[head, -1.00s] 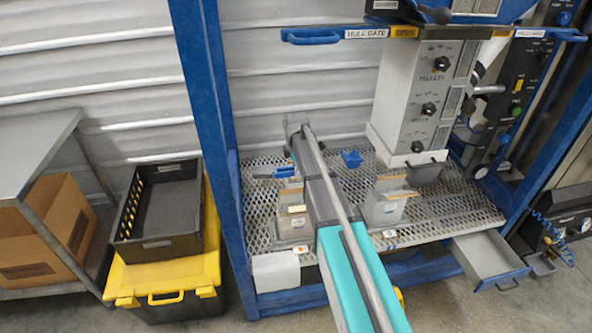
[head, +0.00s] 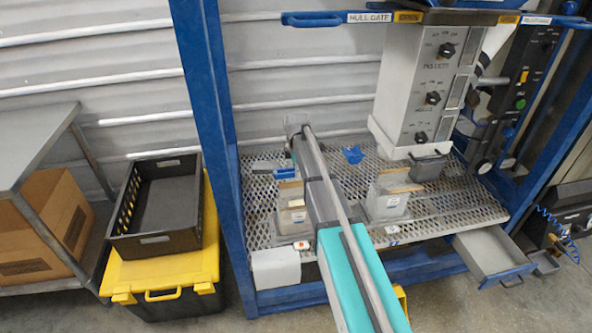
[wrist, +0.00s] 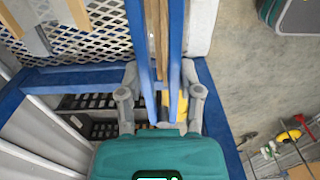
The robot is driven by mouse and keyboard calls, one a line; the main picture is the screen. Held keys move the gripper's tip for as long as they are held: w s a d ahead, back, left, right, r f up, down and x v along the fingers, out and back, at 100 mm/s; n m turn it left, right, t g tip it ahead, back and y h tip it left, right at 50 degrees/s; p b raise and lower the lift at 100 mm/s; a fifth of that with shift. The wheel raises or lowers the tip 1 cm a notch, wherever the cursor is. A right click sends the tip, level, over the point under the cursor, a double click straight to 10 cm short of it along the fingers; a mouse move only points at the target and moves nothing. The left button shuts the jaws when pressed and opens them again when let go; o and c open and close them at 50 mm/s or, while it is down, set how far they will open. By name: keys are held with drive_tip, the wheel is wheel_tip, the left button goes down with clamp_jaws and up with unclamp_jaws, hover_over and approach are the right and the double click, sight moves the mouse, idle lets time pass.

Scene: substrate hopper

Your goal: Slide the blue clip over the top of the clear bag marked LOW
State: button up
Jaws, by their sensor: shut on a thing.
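In the wrist view my gripper (wrist: 160,95) has its two grey fingers closed on the blue clip (wrist: 176,50), whose two long blue bars point away from the palm. A brown strip (wrist: 155,35) shows between the bars; I cannot tell whether it is inside the clip or below it.
The mesh shelf (head: 440,205) sits in a blue frame (head: 205,110). A grey hopper (head: 410,85) hangs above its right side. A small blue scoop-like piece (head: 353,155) lies behind. A white box (head: 275,270) is at the front left. A black crate (head: 155,205) stands outside the frame.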

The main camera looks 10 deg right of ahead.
sight(296, 183)
drive_tip(key=shift+f+b, duration=2.5)
drive_tip(key=shift+f, duration=0.25)
drive_tip(key=o, duration=1.2)
drive_tip(key=shift+o, duration=0.8)
drive_tip(key=shift+r+p, duration=3.5)
drive_tip(key=shift+p, duration=0.05)
